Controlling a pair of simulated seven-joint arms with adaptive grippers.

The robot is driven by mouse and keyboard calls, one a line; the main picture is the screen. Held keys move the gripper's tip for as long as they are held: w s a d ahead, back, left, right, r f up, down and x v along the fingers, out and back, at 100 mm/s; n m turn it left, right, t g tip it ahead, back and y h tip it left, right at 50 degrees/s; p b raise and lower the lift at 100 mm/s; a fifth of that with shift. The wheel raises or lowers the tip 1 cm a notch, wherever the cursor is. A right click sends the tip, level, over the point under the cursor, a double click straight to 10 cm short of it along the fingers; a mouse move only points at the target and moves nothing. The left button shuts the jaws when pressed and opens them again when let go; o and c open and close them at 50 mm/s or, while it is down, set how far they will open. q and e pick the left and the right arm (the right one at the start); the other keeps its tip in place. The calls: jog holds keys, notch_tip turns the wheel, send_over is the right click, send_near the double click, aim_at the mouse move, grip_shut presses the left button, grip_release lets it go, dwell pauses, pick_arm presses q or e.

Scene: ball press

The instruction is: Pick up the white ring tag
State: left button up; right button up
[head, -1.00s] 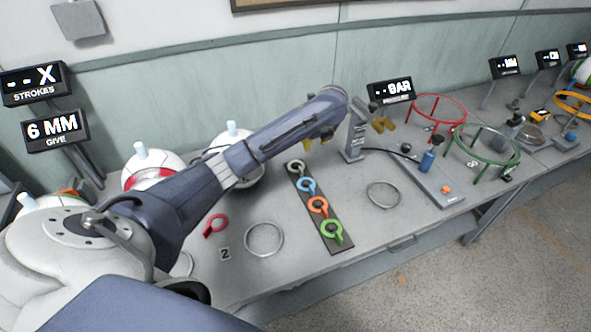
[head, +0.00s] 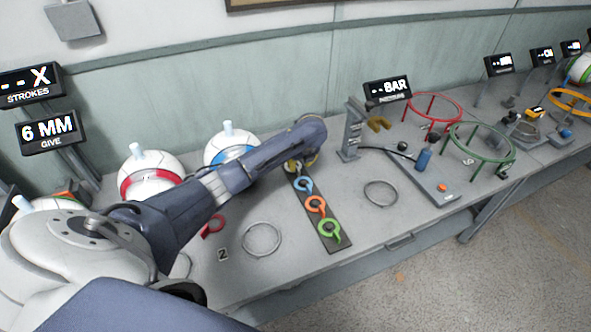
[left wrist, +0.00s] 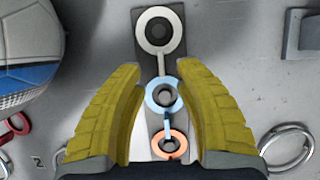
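The white ring tag (left wrist: 159,32) lies around a dark peg at the far end of the dark strip in the left wrist view. In the head view it is largely hidden behind my left gripper (head: 303,163). In the left wrist view my left gripper (left wrist: 160,85) is open, its yellow fingers apart above the strip. The fingertips are on either side of the strip, between the white tag and the blue ring tag (left wrist: 164,96). Nothing is held between them. My right gripper is not in view.
On the strip (head: 343,241) are also an orange ring tag (head: 316,204) and a green ring tag (head: 329,227). A red tag (head: 212,226) and metal rings (head: 262,239) lie nearby. Balls (head: 229,149) stand at the back left. A grey post (head: 352,130) stands behind the strip.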

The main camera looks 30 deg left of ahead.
aim_at(297, 167)
pick_arm(q)
jog(key=shift+x, duration=3.2)
jog(key=shift+w+a, duration=0.1)
jog(key=shift+w, duration=0.05)
jog(key=shift+c, duration=0.4)
grip_shut()
